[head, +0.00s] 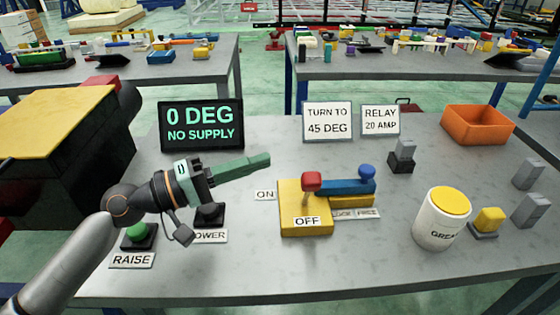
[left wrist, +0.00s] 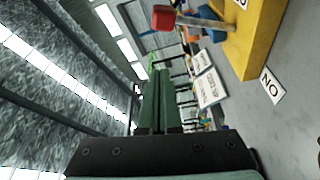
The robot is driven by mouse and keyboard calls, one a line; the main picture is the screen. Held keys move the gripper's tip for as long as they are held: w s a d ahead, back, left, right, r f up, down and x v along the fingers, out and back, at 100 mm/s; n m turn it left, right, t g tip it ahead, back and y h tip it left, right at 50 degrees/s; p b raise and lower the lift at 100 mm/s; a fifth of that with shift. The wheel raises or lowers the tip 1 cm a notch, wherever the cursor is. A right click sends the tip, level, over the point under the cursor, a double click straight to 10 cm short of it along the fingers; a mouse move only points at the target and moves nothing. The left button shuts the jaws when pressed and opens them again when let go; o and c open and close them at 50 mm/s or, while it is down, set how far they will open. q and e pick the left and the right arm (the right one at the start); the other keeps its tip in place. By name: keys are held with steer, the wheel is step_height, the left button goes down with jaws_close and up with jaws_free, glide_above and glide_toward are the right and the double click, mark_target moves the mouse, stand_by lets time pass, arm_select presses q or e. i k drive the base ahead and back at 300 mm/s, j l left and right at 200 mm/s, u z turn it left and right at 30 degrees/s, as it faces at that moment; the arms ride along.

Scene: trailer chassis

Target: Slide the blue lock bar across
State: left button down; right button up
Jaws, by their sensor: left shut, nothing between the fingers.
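The blue lock bar (head: 338,187) lies across the yellow switch base (head: 300,213), with a round blue knob (head: 367,171) standing at its right end. A red-topped lever (head: 311,181) stands at the bar's left end, above the OFF label. My left gripper (head: 268,160) is shut and empty, its green fingers pointing right, above the table and left of the yellow base. In the left wrist view the closed green fingers (left wrist: 157,100) show, with the red lever knob (left wrist: 163,18) and yellow base (left wrist: 250,40) at the upper right. My right gripper is not in view.
A display reading 0 DEG NO SUPPLY (head: 202,125) stands behind my left gripper. A white GREASE tub (head: 442,218) with a yellow lid stands right of the base. A green RAISE button (head: 138,233) and an orange bin (head: 477,124) are also on the table.

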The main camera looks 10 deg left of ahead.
mark_target(366, 184)
steer(key=k, duration=1)
